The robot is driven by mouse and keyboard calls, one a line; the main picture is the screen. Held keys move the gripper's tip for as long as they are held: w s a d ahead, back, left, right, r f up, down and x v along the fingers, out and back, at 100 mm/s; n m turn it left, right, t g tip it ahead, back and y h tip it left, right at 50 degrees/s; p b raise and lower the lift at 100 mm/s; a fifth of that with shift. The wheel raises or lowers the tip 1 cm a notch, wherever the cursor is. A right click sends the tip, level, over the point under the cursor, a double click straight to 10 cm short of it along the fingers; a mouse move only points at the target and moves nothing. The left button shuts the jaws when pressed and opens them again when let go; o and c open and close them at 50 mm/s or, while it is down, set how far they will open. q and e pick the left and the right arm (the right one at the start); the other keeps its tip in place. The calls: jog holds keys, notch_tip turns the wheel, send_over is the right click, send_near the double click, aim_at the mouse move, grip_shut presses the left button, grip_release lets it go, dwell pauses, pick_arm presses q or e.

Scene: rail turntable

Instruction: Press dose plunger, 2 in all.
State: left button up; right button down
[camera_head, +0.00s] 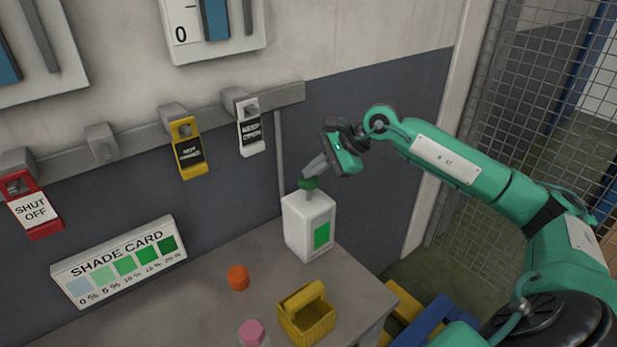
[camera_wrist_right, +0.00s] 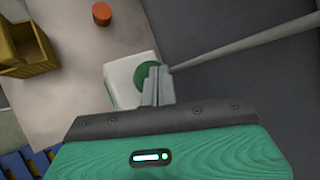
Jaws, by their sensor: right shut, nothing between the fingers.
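The dose bottle (camera_head: 301,228) is a white container with a green label, standing on the table by the wall. Its green dose plunger (camera_head: 308,183) sits on a short stem on top. My right gripper (camera_head: 312,171) is shut and empty, its fingertips at the plunger from above. In the right wrist view the fingers (camera_wrist_right: 157,84) overlap the edge of the green plunger (camera_wrist_right: 147,74), with the white bottle (camera_wrist_right: 122,75) below. I cannot tell whether they touch it. My left gripper is not in view.
An orange cap (camera_head: 238,277), a pink-topped item (camera_head: 252,332) and a yellow basket (camera_head: 306,318) stand on the table (camera_head: 205,300). A shade card (camera_head: 120,262) leans at the wall. Red, yellow and white tags (camera_head: 250,130) hang on a rail. Wire mesh (camera_head: 480,190) is at the right.

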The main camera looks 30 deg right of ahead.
aim_at(313, 179)
jog(key=shift+r, duration=0.65)
jog(key=shift+r, duration=0.1)
jog(key=shift+r+p, duration=1.4)
jog(key=shift+r, duration=1.05)
jog(key=shift+w, duration=0.1)
dwell(0.4)
